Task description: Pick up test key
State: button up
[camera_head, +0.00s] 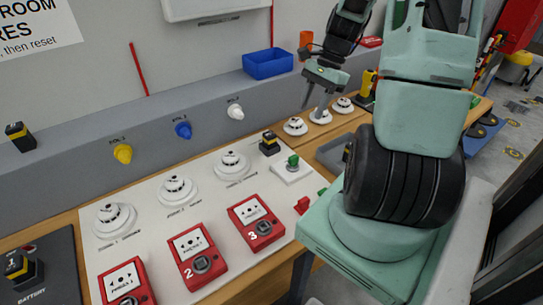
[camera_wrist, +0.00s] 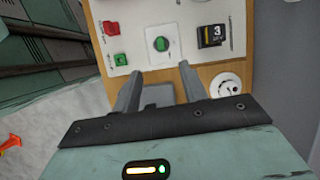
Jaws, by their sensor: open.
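I cannot pick out the test key with certainty in either view. My gripper (camera_head: 315,102) hangs fingers down over the rear right part of the bench, near the white detectors there. In the wrist view my gripper (camera_wrist: 159,78) is open, with nothing seen between its fingers. A grey tray (camera_head: 332,153) lies on the wood right of the white panel; what it holds is hidden or too small to tell. A green round knob (camera_head: 293,161) stands on a white plate; it also shows in the wrist view (camera_wrist: 161,44). Small red (camera_head: 302,205) and green (camera_wrist: 120,59) blocks sit near the panel's edge.
The white panel (camera_head: 145,225) bears several detectors and red call points (camera_head: 199,256). A black numbered block (camera_head: 269,144) stands behind the green knob. A blue bin (camera_head: 268,64) sits on the grey ledge. My arm covers the bench's right part.

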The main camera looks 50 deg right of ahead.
jog(key=p, duration=0.3)
send_near(294, 157)
jog(key=shift+m, duration=0.4)
jog(key=x, duration=0.5)
jog(key=shift+w+a+r, duration=0.1)
jog(key=shift+a+r, duration=0.05)
jog(key=shift+d+p+x, duration=0.2)
jog(key=shift+p+x, duration=0.85)
jog(key=shift+x, duration=1.6)
grip_shut()
